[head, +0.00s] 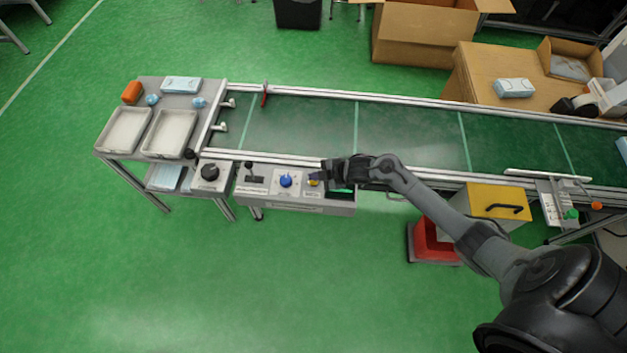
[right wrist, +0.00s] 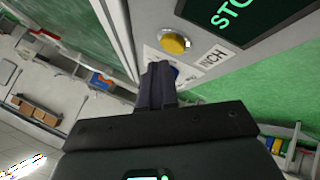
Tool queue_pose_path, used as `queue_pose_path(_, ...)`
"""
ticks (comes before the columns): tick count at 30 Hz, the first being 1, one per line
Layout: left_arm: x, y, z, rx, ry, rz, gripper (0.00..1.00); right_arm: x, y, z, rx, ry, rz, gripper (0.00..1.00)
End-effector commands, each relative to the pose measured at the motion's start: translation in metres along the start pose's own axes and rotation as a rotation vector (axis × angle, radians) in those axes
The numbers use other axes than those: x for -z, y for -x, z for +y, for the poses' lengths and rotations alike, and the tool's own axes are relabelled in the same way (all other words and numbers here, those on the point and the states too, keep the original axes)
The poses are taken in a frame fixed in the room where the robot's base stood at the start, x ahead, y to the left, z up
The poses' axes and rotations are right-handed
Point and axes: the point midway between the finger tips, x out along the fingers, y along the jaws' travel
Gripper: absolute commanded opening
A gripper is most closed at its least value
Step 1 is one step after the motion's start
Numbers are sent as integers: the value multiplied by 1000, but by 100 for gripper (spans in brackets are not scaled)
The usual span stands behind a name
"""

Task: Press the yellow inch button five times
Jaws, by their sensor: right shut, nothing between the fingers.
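The yellow inch button (head: 313,182) sits on the grey control panel (head: 285,208), in front of the conveyor. In the right wrist view it is a round yellow cap (right wrist: 174,43) beside an "INCH" label and a dark display (right wrist: 240,18) with green letters. My right gripper (head: 322,178) is over the panel at the button; in the right wrist view its closed fingers (right wrist: 160,72) point at the button, with a small gap seeming to show between tip and cap. Contact cannot be told for sure. My left gripper is not in view.
On the panel, left of the yellow button, are a blue knob (head: 286,180) and a black lever (head: 250,172). The conveyor belt (head: 300,125) runs behind. A yellow box (head: 497,203) with a black handle stands to the right, near my forearm.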

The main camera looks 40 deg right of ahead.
Motion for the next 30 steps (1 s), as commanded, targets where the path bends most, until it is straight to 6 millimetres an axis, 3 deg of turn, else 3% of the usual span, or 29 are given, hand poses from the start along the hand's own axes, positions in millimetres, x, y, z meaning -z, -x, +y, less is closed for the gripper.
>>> queue_pose_path(30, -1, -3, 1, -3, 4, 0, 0, -4, -6, -4, 0, 0, 0, 0)
